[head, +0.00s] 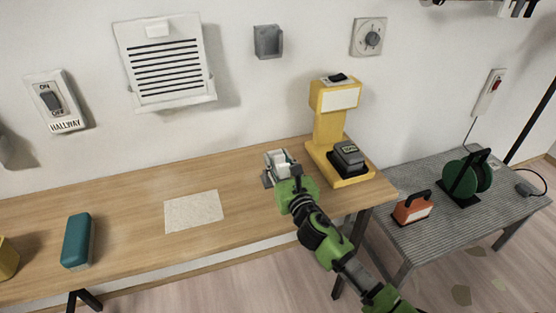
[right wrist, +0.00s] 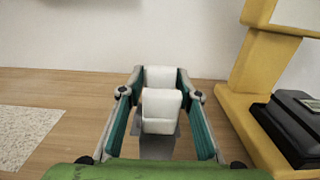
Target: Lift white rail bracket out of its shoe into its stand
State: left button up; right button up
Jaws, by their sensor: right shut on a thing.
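The white rail bracket (head: 281,159) is a small blocky white piece over the wooden table, left of the yellow device. In the right wrist view the white piece (right wrist: 160,108) sits between my two finger pads. My right gripper (head: 283,167) is shut on it. A grey plate (right wrist: 157,146) shows just below the white piece, perhaps its shoe; I cannot tell whether they touch. I cannot tell for sure which thing is the stand. My left gripper is not in view.
The yellow device (head: 328,125) with a black block (head: 348,156) stands close to the right. A pale sheet (head: 194,211) and a teal block (head: 77,240) lie left on the table (head: 130,215). A grey holder (head: 268,42) is on the wall. A striped side table (head: 440,235) stands right.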

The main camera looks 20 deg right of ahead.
jog(key=shift+f+b, duration=0.3)
jog(key=shift+f, duration=0.05)
jog(key=shift+f, duration=0.15)
jog(key=shift+f, duration=0.1)
jog(key=o, duration=1.3)
jog(key=shift+c, duration=0.2)
